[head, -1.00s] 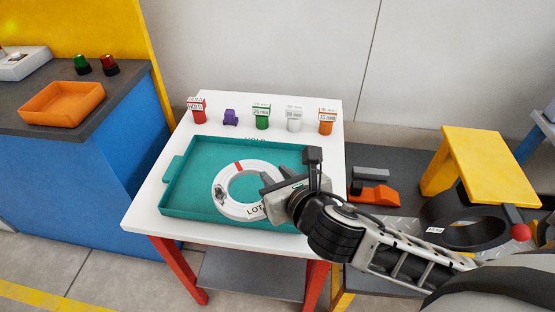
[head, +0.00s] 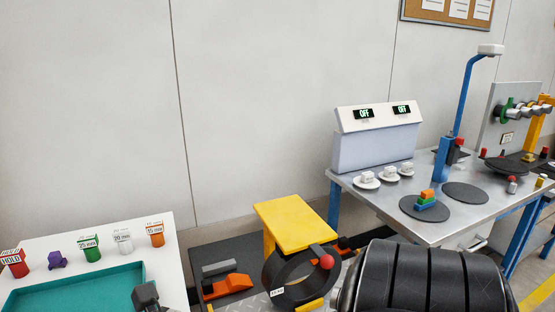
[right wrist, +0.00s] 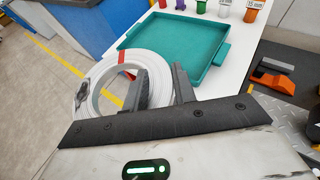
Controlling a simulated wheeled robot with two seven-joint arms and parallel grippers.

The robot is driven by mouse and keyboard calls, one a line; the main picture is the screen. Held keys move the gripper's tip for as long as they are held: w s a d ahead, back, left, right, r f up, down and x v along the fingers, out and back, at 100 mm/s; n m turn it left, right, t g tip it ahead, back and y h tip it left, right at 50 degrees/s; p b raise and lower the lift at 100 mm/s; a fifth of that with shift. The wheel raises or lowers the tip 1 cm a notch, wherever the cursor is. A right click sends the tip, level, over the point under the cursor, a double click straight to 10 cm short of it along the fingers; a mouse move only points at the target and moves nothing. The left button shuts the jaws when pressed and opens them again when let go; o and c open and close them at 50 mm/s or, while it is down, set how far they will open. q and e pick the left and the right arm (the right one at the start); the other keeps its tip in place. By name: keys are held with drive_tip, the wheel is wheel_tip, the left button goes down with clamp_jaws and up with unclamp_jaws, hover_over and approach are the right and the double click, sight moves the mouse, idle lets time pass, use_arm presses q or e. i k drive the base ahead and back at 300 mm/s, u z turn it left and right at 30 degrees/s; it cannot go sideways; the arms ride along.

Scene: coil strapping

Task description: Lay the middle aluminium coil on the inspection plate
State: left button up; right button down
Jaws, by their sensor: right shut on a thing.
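A pale ring-shaped coil (right wrist: 100,88) with a red mark shows in the right wrist view. My right gripper (right wrist: 160,80) is shut on its wall, one finger inside the ring and one outside. The coil is lifted, overlapping the left edge of the teal tray (right wrist: 205,50) in the picture. The coil is out of the head view. In the head view a bare dark round plate (head: 465,193) lies on the metal table; another round plate (head: 410,208) bears a coloured block stack. I cannot tell which is the inspection plate. My left gripper is not in view.
A white table (head: 160,240) carries several small coloured markers. Right of it stand a yellow stand (head: 295,220) and a black ring (head: 275,278). The metal table (head: 450,230) bears a console (head: 375,135), three white saucers and a blue lamp post (head: 443,165).

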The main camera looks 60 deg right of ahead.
sight(506, 164)
drive_tip(key=u, duration=1.05)
drive_tip(key=i, duration=0.8)
drive_tip(key=z, duration=4.75)
drive_tip(key=i, duration=0.5)
drive_tip(key=z, duration=0.7)
drive_tip(key=i, duration=3)
